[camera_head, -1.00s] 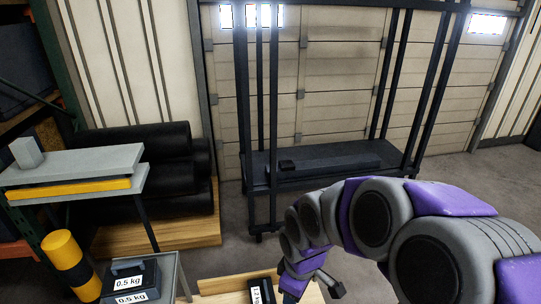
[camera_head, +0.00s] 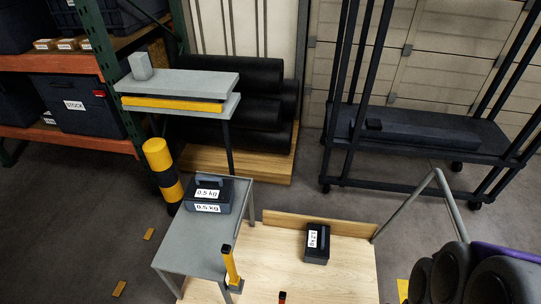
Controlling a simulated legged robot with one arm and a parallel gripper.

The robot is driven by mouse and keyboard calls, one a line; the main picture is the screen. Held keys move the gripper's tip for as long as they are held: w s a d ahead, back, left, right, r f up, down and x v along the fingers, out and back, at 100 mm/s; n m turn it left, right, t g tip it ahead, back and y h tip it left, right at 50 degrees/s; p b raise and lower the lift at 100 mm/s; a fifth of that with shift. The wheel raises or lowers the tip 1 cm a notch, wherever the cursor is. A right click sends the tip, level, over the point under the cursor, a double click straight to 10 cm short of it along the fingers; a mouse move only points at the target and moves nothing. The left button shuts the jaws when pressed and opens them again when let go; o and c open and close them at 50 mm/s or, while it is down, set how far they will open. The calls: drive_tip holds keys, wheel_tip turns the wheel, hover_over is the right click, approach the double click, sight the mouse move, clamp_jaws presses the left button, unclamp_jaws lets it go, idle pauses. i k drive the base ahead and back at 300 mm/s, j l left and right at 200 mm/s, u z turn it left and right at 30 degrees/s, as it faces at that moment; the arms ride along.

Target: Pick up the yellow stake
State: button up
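My gripper is not in view; only my arm's grey and purple links show at the lower right, well to the right of the stake. A small orange-red tip with a dark top (camera_head: 282,297) shows at the bottom edge; the rest of it is cut off.
The grey table (camera_head: 190,245) also holds a dark 0.5 kg weight (camera_head: 209,194). A wooden platform (camera_head: 335,280) carries a dark 1.2 kg weight (camera_head: 317,243). A grey press with a yellow bar (camera_head: 172,103), a yellow-black bollard (camera_head: 162,172) and a dark rack (camera_head: 430,155) stand behind.

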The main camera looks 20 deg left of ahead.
sight(225, 251)
drive_tip(key=k+u, duration=0.1)
drive_tip(key=u, duration=0.35)
drive_tip(key=k+j+u, duration=0.1)
drive_tip(key=u, duration=0.3)
drive_tip(key=k+j+u, duration=0.1)
drive_tip(key=u, duration=0.35)
drive_tip(key=j, duration=0.1)
